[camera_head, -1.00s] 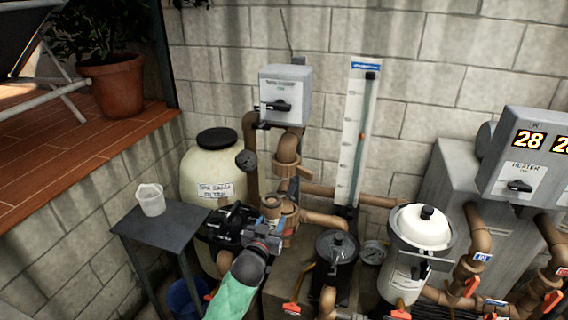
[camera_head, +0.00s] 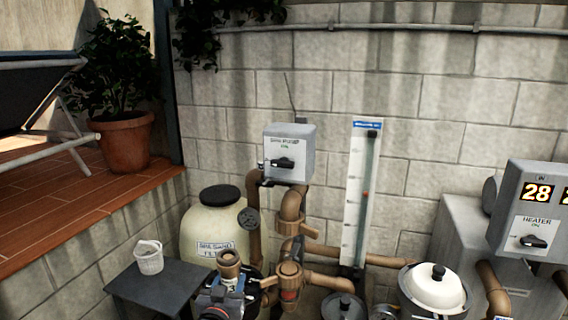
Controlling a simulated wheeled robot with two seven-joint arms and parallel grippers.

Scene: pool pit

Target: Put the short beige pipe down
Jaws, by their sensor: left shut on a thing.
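The short beige pipe (camera_head: 229,262) is a brownish tube with a wider collar. It stands about upright in my left gripper (camera_head: 223,290), which is shut on it. The gripper and pipe show at the bottom of the view, in front of the sand filter and close to the right end of the dark side table (camera_head: 182,280). I cannot tell whether the pipe touches anything below, as its lower part is hidden by the gripper. My right gripper is not in view.
A white basket (camera_head: 149,258) stands on the left part of the table; bare tabletop lies right of it. The cream sand filter (camera_head: 205,232) is behind. Fixed brown pipework (camera_head: 289,272) stands just right of the gripper, below a grey switch box (camera_head: 289,152).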

